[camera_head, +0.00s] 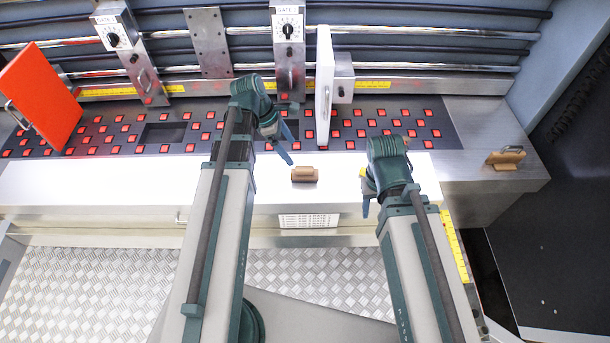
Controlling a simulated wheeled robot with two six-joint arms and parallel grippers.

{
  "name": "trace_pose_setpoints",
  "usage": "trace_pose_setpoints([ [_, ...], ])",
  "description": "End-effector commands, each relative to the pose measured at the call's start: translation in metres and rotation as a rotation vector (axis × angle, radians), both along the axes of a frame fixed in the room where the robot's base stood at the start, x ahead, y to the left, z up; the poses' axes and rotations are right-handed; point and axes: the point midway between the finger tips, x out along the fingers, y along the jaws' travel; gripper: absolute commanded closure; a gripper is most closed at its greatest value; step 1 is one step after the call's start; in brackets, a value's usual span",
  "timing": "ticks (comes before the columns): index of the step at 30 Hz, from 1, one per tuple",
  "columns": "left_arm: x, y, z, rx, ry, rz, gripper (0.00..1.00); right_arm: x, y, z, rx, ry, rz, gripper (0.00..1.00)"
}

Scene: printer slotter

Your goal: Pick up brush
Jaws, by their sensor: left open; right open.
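A small tan and brown wooden piece (505,158), which looks like a brush, rests on the metal ledge at the right. A second small brown wooden piece (305,174) sits on the white front surface between my two arms; I cannot tell for certain which of the two is the brush. My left gripper (284,142) is open and empty above the red-dotted panel, up and left of the middle piece. My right gripper (367,194) is open and empty, right of the middle piece and well left of the ledge piece.
An orange-red panel (40,96) with a handle stands tilted at the left. A white upright plate (324,88) stands on the dark panel with red squares (100,130). Metal rails (420,62) run along the back. The white front surface (110,185) is clear at the left.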

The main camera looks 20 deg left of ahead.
Motion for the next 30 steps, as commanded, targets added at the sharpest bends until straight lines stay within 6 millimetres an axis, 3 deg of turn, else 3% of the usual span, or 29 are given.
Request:
trace_pose_setpoints([
  [1,0.001,-0.003,-0.013,0.000,0.000,-0.001,0.10,0.000,0.000,-0.013,0.000,0.000,0.001,0.53],
  [12,0.006,-0.022,-0.062,0.000,-0.001,-0.001,0.10,0.000,0.000,-0.062,-0.002,0.001,0.011,0.53],
  [23,0.007,-0.027,-0.069,0.001,0.000,-0.001,0.10,0.000,0.000,-0.068,-0.002,0.001,0.012,0.53],
  [30,0.011,-0.035,-0.093,0.001,-0.001,-0.002,0.10,0.000,0.000,-0.093,-0.002,0.001,0.011,0.53],
])
